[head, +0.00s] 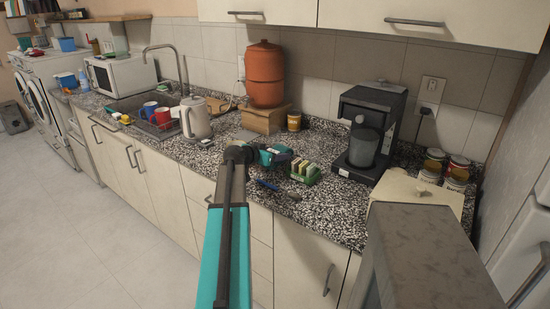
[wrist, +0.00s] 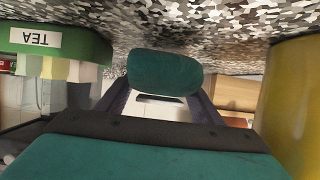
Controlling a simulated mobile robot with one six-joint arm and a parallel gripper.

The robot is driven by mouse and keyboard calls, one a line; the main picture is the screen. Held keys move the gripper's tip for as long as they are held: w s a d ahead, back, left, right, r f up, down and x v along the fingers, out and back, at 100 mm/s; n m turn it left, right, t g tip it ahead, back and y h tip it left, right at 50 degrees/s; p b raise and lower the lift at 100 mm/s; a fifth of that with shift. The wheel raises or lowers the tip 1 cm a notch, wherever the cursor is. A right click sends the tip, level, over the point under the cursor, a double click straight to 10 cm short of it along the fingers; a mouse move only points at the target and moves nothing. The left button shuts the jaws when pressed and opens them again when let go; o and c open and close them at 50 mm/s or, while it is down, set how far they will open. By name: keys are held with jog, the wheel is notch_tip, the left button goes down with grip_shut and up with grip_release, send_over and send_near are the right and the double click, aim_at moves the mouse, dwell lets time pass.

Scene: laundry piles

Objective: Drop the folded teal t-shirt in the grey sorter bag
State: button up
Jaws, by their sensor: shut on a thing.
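My gripper (head: 268,155) is low over the granite counter, just left of a small tea rack. In the wrist view a rounded dark teal bundle (wrist: 165,72) sits between my gripper's fingers (wrist: 162,95), which are shut on it. Its colour fits the folded teal t-shirt, but its folds cannot be made out. It is close to the counter surface; I cannot tell whether it touches. I cannot make out a grey sorter bag in either view.
The tea rack (head: 305,171) stands close on the right and shows green in the wrist view (wrist: 60,42). The floor (head: 80,220) at left is mostly clear.

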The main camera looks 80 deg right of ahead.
jog(key=shift+f, duration=0.8)
jog(key=shift+f, duration=0.15)
jog(key=o, duration=1.1)
jog(key=shift+o, duration=0.2)
jog(key=shift+r, duration=0.2)
jog(key=shift+w+a, duration=0.1)
jog(key=shift+a, duration=0.15)
jog(key=b+v, duration=0.2)
jog(key=v, duration=0.9)
jog(key=shift+w+a+r, duration=0.1)
jog(key=shift+a+r, duration=0.05)
jog(key=shift+a, duration=0.05)
